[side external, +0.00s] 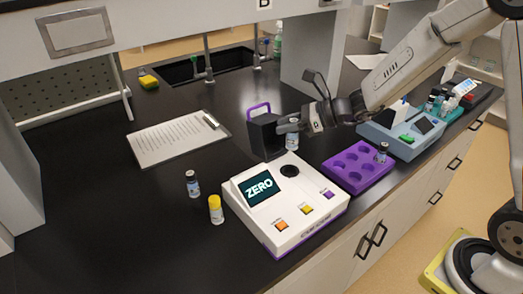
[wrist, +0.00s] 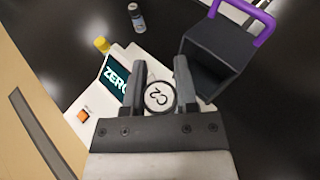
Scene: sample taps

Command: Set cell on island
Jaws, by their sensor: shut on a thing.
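My gripper (side external: 291,126) is shut on a small vial (side external: 292,141) with a dark cap and pale label. In the wrist view its round cap (wrist: 159,97), marked C2, sits between the two fingers of my gripper (wrist: 160,80). The vial is behind the white meter (side external: 325,208), beside a black box with a purple handle (side external: 265,136). I cannot tell whether the vial touches the bench. The meter's screen reads ZERO, and a dark round well (side external: 290,171) is in its top. The black box also shows in the wrist view (wrist: 212,62), right of my fingers.
A dark-capped vial (side external: 192,184) and a yellow-capped vial (side external: 216,209) stand left of the meter. A purple rack (side external: 345,174) with one vial (side external: 382,152) is to the right, before a blue-grey device (side external: 402,141). A clipboard (side external: 170,142) lies behind; black bench around it is clear.

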